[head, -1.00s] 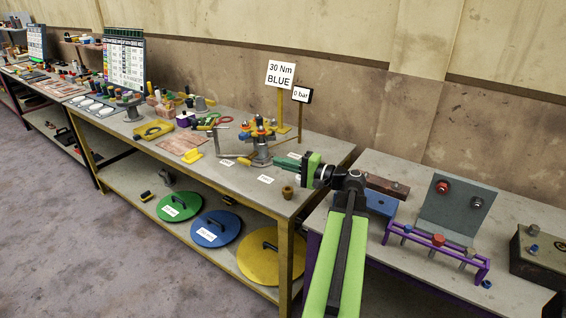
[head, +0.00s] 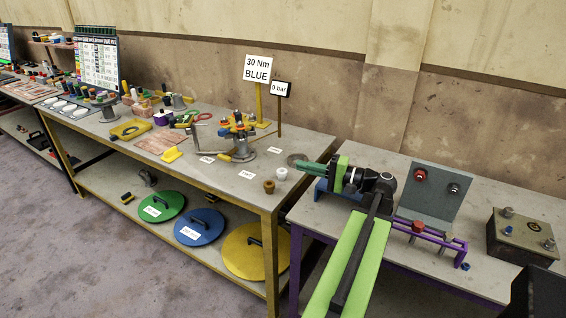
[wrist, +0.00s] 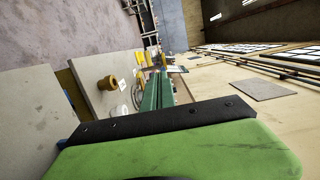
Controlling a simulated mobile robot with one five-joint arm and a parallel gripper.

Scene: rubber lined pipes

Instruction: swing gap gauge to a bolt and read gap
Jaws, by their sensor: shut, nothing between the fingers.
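A flange fixture (head: 240,148) with several coloured bolts on a grey base stands on the yellow-framed bench. A sign (head: 257,69) behind it reads 30 Nm BLUE, and a smaller sign (head: 281,89) reads 0 bar. A bent grey bar (head: 196,140) and a small yellow piece (head: 223,158) are at its left side; I cannot tell which part is the gap gauge. My gripper (head: 300,168) is shut and empty, its green fingers pointing left toward the fixture but clearly apart from it. The fingers also show in the wrist view (wrist: 160,78), partly covering the bench beyond.
My arm extends over the purple-framed table (head: 330,215), which holds a grey upright plate (head: 430,195) and a metal box (head: 522,235). Coloured discs lie on the lower shelf.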

